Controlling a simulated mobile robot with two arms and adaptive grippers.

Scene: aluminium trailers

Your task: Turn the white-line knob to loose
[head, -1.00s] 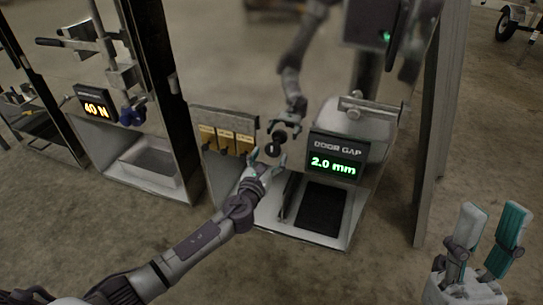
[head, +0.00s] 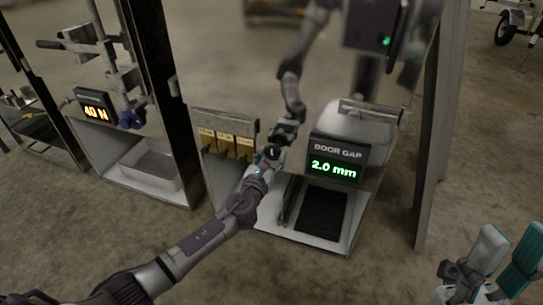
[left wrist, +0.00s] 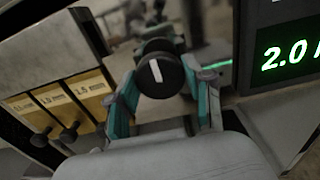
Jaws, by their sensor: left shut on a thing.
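The round black knob with a white line (left wrist: 158,78) shows in the middle of the left wrist view. Its white line stands nearly upright, tilted slightly to the left at the top. My left gripper (head: 270,158) is shut on the knob, with a teal finger on each side of it. In the head view the fingers largely hide the knob. My right gripper (head: 506,258) is at the lower right of the head view, its teal fingers apart and empty, far from the knob.
A display (head: 336,160) reading "DOOR GAP 2.0 mm" stands right of the knob. Yellow labelled tags (head: 226,144) hang to its left. A dark mat (head: 322,213) lies in the bay below. Another display (head: 95,105) reads 40 N. An upright post (head: 437,150) stands to the right.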

